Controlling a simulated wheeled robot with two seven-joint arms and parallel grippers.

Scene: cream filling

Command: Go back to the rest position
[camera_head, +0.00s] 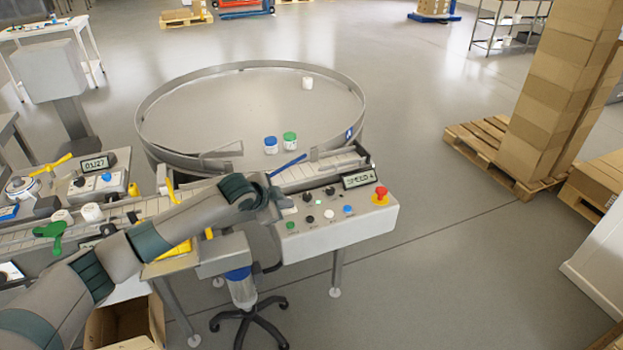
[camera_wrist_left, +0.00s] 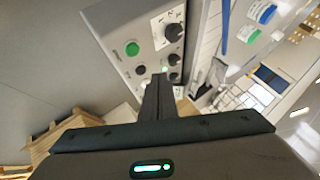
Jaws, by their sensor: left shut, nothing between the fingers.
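My left arm reaches in from the lower left of the head view. Its gripper (camera_head: 278,197) is over the left end of the grey control panel (camera_head: 350,228). In the left wrist view the gripper's fingers (camera_wrist_left: 160,84) are together and hold nothing. Beyond them that view shows the panel's black knobs (camera_wrist_left: 174,33) and a green button (camera_wrist_left: 132,48). I cannot tell whether the fingertips touch the panel. My right gripper is in neither view.
Behind the panel stands a round turntable (camera_head: 200,110) with blue-lidded (camera_head: 271,145), green-lidded (camera_head: 290,140) and white (camera_head: 307,83) jars. A conveyor (camera_head: 120,212) runs below it. A red emergency button (camera_head: 381,193) sticks up at right. Open floor lies right, before stacked cartons (camera_head: 555,95).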

